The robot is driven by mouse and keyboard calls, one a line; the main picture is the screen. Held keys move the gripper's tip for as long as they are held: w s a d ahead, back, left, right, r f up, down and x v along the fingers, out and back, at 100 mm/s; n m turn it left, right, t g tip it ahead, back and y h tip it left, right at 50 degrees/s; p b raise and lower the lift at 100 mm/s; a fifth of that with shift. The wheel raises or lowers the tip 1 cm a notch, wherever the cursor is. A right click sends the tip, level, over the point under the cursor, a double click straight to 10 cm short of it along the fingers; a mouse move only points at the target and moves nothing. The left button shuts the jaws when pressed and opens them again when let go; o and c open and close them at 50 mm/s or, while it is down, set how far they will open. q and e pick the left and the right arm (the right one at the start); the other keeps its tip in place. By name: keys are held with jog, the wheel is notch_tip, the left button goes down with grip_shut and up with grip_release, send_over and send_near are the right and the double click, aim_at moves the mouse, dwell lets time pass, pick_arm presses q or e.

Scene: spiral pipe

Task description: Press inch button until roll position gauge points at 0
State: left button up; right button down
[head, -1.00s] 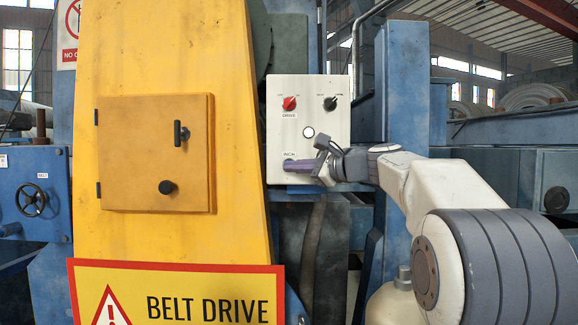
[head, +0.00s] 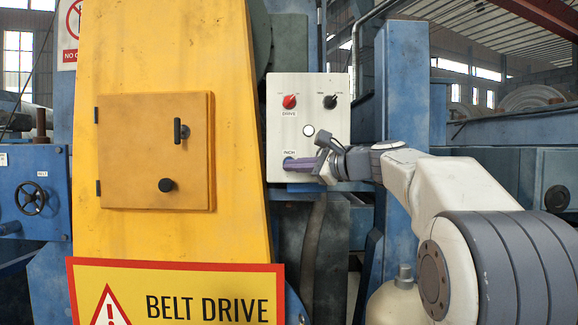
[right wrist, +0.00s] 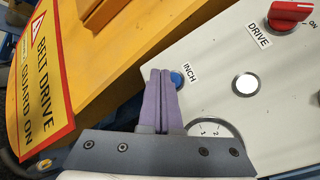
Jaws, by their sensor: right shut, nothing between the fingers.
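The blue inch button (right wrist: 177,79) sits beside the INCH label on the white control panel (head: 335,130). My right gripper (head: 286,164) is shut and empty, its purple fingers pointing at the button; in the right wrist view its fingertips (right wrist: 160,76) overlap the button's edge. I cannot tell whether they touch it or whether it is pressed in. The round white gauge (right wrist: 213,127) shows partly behind my gripper in the right wrist view. Marks 1 and 2 show, but its pointer and 0 mark cannot be made out. My left gripper is out of view.
A red DRIVE knob (head: 289,102), a black knob (head: 330,102) and a white round button (head: 308,131) are higher on the panel. A yellow guard (head: 230,60) stands close to its left, with a BELT DRIVE sign (head: 180,292) below. A blue post (head: 408,90) stands to the right.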

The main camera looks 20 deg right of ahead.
jog(key=s, duration=0.1)
jog(key=s+a+b, duration=0.1)
jog(key=s, duration=0.1)
jog(key=s+b, duration=0.1)
jog(key=shift+s+a, duration=0.35)
dwell(2.8)
jog(key=s+n, duration=0.1)
jog(key=n, duration=0.5)
jog(key=s+a+n, duration=0.1)
jog(key=n, duration=0.5)
jog(key=s+n, duration=0.1)
jog(key=n, duration=0.5)
jog(key=shift+s+a+r+n+g+h, duration=0.2)
jog(key=shift+s+r+n+g+h, duration=0.1)
jog(key=shift+r+n, duration=0.1)
